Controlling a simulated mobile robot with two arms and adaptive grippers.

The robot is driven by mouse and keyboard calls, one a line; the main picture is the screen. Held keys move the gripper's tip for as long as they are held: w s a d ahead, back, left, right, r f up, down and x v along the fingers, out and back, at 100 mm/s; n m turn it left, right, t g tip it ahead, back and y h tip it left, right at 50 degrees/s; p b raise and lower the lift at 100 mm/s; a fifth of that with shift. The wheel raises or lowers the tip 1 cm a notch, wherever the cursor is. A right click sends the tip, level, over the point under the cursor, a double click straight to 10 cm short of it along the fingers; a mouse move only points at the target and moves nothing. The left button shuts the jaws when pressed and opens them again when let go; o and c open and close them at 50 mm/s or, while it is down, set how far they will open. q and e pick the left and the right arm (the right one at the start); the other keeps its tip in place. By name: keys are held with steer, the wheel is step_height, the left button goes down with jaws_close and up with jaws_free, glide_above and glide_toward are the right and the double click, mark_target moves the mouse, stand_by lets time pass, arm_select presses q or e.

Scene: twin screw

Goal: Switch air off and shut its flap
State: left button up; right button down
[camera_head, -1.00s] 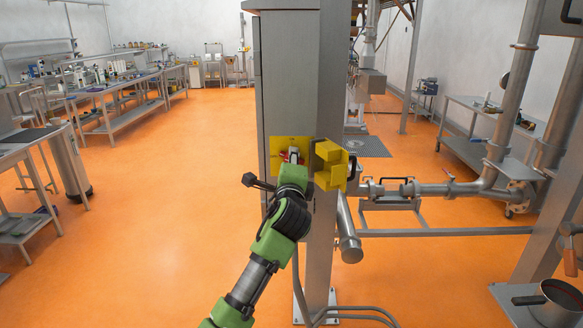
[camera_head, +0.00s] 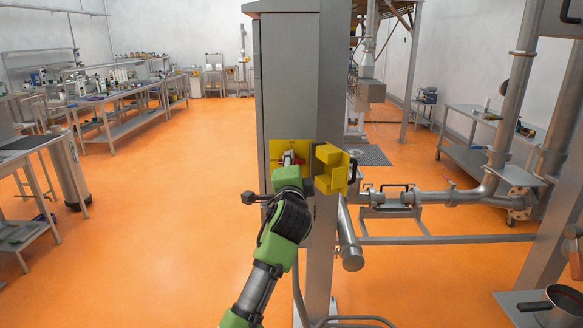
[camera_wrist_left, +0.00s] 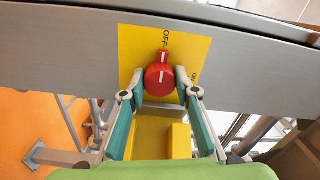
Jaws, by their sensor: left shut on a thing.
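The red air knob (camera_wrist_left: 160,80) sits on a yellow plate (camera_wrist_left: 135,45) on the grey column. Its white-marked pointer faces the OFF label; an ON label shows to the right, partly hidden. My left gripper (camera_wrist_left: 160,85) is shut on the knob, one finger on each side. In the head view my left gripper (camera_head: 291,162) reaches the plate from below and covers most of the knob. The yellow flap (camera_head: 331,168) stands open to the right of the plate, with a dark handle on its far side. My right gripper is not in view.
The tall grey cabinet and column (camera_head: 288,80) stand in front of me. A pipe stub (camera_head: 349,240) slants down beside the column. Steel pipework (camera_head: 440,195) runs to the right. Workbenches (camera_head: 115,100) stand at the left, with open orange floor between.

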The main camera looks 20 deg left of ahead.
arm_select(q)
steer(key=o, duration=1.1)
steer(key=v, duration=1.2)
